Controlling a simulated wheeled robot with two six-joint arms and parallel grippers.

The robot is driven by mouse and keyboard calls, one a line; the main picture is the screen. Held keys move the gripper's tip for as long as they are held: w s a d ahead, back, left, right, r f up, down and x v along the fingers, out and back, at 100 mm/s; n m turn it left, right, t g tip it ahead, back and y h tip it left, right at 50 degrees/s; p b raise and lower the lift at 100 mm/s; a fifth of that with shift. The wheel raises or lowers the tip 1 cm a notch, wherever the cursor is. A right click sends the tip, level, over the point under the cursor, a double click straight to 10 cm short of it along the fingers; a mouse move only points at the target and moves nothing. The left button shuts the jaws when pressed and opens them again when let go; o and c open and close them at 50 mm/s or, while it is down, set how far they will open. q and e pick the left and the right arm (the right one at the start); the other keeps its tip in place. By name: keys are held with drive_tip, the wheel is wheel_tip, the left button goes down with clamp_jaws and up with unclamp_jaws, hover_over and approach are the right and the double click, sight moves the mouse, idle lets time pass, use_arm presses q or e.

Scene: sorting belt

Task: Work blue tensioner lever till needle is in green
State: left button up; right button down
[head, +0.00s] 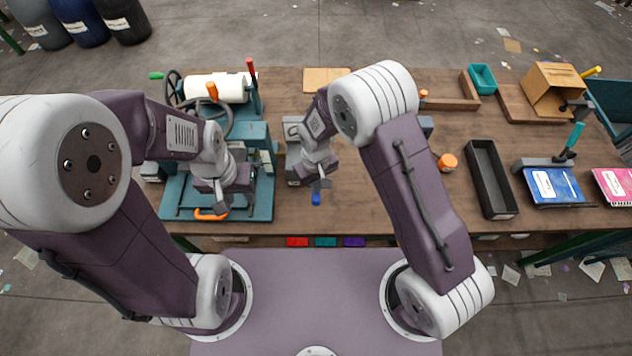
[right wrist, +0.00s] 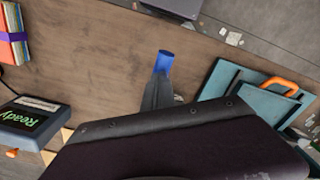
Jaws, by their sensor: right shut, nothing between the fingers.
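The blue lever end (head: 316,198) shows just below my right gripper (head: 319,183), near the table's front edge. In the right wrist view the blue end (right wrist: 164,62) sits right at the tips of my right gripper (right wrist: 158,88). The fingers are shut with nothing between them; whether they touch the blue end I cannot tell. The rest of the lever is hidden. My left gripper (head: 221,198) hangs over the teal machine, just above an orange handle (head: 210,215); its jaws are too small to read. No gauge needle or green zone can be made out.
The teal machine base (head: 180,200) with a white roll (head: 215,87) and handwheel stands at left. A dark tray (head: 490,180), blue book (head: 553,186) and pink book (head: 614,186) lie at right. A box with a "Ready" display (right wrist: 35,120) shows in the right wrist view.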

wheel_tip(320, 180, up, 8)
drive_tip(key=p, duration=0.5)
drive_tip(key=shift+p, duration=0.4)
